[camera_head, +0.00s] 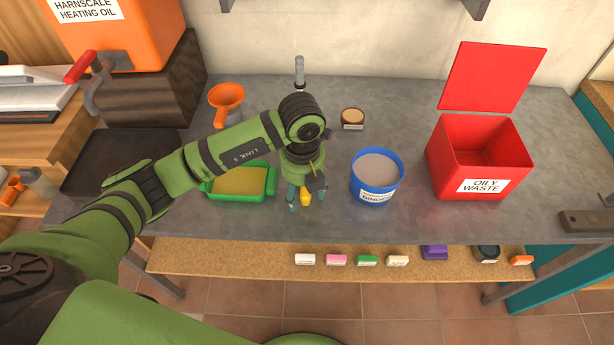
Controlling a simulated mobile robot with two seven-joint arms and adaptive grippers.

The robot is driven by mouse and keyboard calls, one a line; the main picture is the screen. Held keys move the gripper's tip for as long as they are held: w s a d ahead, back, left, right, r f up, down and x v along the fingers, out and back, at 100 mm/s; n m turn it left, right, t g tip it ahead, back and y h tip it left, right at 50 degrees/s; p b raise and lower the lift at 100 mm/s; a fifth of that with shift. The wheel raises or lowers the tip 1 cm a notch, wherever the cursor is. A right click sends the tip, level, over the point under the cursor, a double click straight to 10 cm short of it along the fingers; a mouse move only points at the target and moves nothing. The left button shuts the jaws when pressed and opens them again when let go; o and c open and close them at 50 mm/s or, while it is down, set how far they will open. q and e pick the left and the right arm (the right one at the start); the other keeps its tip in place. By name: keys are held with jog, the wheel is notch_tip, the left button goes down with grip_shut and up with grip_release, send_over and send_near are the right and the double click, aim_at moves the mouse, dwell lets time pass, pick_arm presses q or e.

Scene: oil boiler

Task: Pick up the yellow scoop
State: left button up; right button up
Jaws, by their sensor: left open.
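The yellow scoop (305,196) shows as a small yellow piece on the grey bench, just left of a blue tub of grey granules (376,176). My left gripper (306,205) points down over it from above, with its two fingers spread on either side of the yellow piece. The rest of the scoop is hidden by the gripper and wrist. I cannot tell whether the fingers touch it. My right gripper is not in view.
A green tray (212,188) stands left of the gripper, with an orange funnel (227,97) behind it. A red oily waste bin (480,165) with its lid up stands at the right. A lower shelf (230,258) holds several small blocks. A small tan-topped jar (353,118) is behind the tub.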

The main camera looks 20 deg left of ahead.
pick_arm(q)
jog(key=c, duration=1.2)
jog(key=shift+c, duration=0.3)
jog(key=shift+w+r, duration=0.1)
jog(key=shift+r, duration=0.65)
notch_tip(320, 180, up, 3)
jog(key=shift+d+f+b, duration=0.1)
jog(key=shift+b, duration=0.55)
jog(key=d+r+b, duration=0.1)
jog(key=d+r, duration=0.5)
jog(key=d, duration=0.5)
jog(key=shift+s+d+r, duration=0.25)
jog(key=shift+s+r, duration=0.15)
jog(key=shift+s, duration=0.05)
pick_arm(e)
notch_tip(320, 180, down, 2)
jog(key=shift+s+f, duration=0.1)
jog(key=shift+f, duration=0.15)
